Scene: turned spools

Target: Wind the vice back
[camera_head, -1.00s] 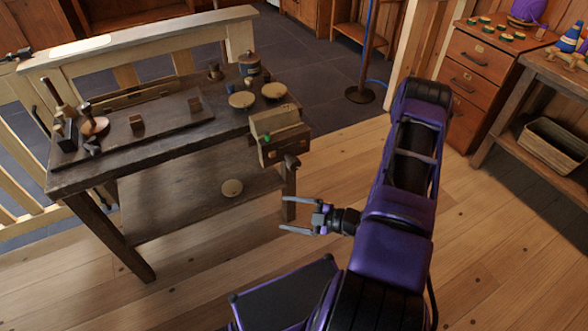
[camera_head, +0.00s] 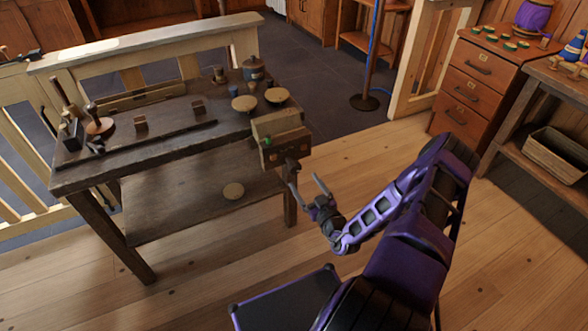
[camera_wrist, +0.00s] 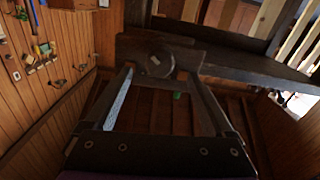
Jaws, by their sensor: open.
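The wooden vice (camera_head: 276,127) is fixed at the right end of the dark workbench (camera_head: 160,158). A small green part shows on its left side. Its dark screw end (camera_head: 292,166) sticks out low at the front. My gripper (camera_head: 304,181) is open and empty, just below and in front of this screw end, with its fingers pointing up at it. In the wrist view the round screw end (camera_wrist: 156,63) lies between and just beyond the open fingertips (camera_wrist: 162,73). I cannot tell whether any finger touches it. How far the vice jaws are apart is unclear.
Two round wooden discs (camera_head: 244,103) and a lidded pot (camera_head: 253,70) stand near the vice. A drawer cabinet (camera_head: 478,75) stands at the right. The floor before the bench is clear.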

